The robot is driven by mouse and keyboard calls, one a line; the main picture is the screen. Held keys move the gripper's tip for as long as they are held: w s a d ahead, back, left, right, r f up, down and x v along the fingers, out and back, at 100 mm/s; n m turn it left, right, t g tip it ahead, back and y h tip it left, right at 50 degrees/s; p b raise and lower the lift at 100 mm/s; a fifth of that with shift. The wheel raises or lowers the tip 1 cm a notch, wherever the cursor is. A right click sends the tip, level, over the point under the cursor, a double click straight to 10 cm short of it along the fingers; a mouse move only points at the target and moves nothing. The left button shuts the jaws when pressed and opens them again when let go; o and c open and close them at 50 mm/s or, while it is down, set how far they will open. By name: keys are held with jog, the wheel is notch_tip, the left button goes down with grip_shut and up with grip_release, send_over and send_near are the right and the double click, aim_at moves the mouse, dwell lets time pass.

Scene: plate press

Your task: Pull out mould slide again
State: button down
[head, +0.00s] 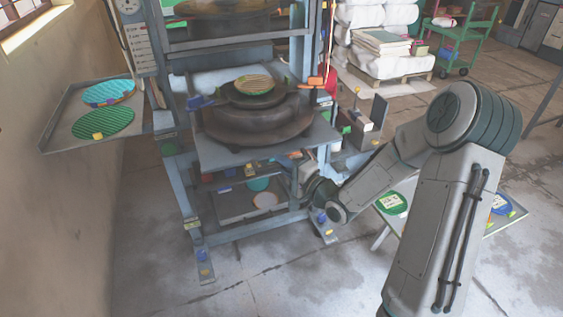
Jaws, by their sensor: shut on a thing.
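The mould slide (219,154) is a grey flat plate between the blue-grey uprights of the press, with its front edge sticking out toward me. It carries a dark round mould (255,127) with a small yellowish ribbed disc (254,84) on top. My gripper (297,162) is low at the right part of the slide's front edge, just under the plate. It is shut on the slide there; the exact grip point is small and partly hidden by my wrist. The upper dark mould part (222,8) hangs above with a clear gap.
A side shelf (62,138) at left holds a turquoise plate (108,93) and a green plate (103,124). A lower tray (232,210) sits under the slide. A small table (407,226) at right holds green and blue discs. The floor in front is clear.

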jog(key=c, duration=1.7)
grip_release()
jog(key=shift+p+v, duration=1.95)
jog(key=shift+v, duration=4.95)
